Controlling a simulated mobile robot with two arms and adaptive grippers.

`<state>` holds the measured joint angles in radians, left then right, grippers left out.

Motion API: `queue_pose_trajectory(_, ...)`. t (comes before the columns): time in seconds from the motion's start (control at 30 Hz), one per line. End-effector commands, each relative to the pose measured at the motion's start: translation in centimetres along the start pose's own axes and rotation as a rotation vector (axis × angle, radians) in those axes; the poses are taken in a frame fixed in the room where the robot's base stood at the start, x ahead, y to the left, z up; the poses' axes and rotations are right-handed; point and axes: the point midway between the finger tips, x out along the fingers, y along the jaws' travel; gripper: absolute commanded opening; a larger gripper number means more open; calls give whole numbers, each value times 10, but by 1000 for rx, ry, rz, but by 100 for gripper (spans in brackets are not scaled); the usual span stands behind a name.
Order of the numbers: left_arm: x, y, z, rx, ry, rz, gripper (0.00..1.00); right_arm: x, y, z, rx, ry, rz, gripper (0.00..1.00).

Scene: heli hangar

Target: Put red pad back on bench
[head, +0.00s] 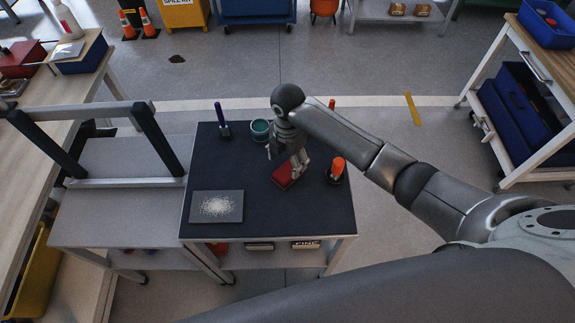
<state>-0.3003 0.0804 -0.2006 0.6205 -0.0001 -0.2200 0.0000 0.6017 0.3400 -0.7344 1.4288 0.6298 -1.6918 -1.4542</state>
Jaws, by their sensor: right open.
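A small red pad (282,178) rests on the dark top of the bench (265,222), right of the middle. My right gripper (287,165) points down at the pad, with its fingers at the pad's far side and right edge. Its jaws are open. The fingers hide part of the pad, and I cannot tell whether they touch it. My left gripper is not in view.
A grey plate with pale grains (216,206) lies at the bench's front left. A purple-handled tool (221,120), a teal container (260,130) and an orange-topped item (337,166) stand around the gripper. A grey frame (100,109) stands left. A cart (534,160) stands right.

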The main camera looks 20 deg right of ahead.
Motion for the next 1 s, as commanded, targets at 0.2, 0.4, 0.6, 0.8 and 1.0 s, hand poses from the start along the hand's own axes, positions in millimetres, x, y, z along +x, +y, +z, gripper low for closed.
queue_pose_trajectory(0.2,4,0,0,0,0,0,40,-47,1,0,-1,-2,4,67)
queue_pose_trajectory(0.4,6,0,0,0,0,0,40,-72,0,0,0,-1,1,67)
queue_pose_trajectory(0.6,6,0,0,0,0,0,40,-78,0,0,1,-1,0,67)
queue_pose_trajectory(0.8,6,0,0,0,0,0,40,-77,0,0,1,0,0,67)
queue_pose_trajectory(1.0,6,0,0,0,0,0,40,-77,0,0,1,0,0,67)
